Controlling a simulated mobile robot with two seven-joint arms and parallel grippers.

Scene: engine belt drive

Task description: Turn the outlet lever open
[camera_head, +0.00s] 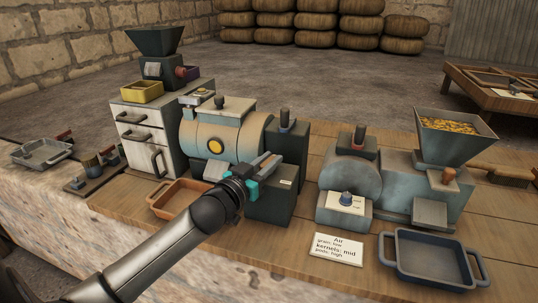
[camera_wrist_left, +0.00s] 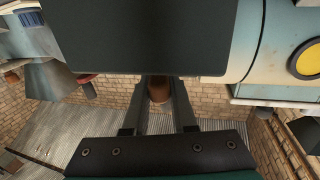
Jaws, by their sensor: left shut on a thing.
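My left gripper (camera_head: 262,168) reaches in from the lower left to the front of the dark box (camera_head: 271,201) beside the blue-grey and tan drum machine (camera_head: 203,138). In the left wrist view, the gripper's two dark fingers (camera_wrist_left: 159,103) are closed around a brown rounded knob (camera_wrist_left: 158,89). It looks like the grip of the outlet lever, but the rest of the lever is hidden. The gripper covers this spot in the head view, so I cannot tell the lever's angle. My right gripper is out of view.
An orange-brown tray (camera_head: 178,203) sits left of my gripper. A drawer cabinet (camera_head: 140,143) stands at the left.

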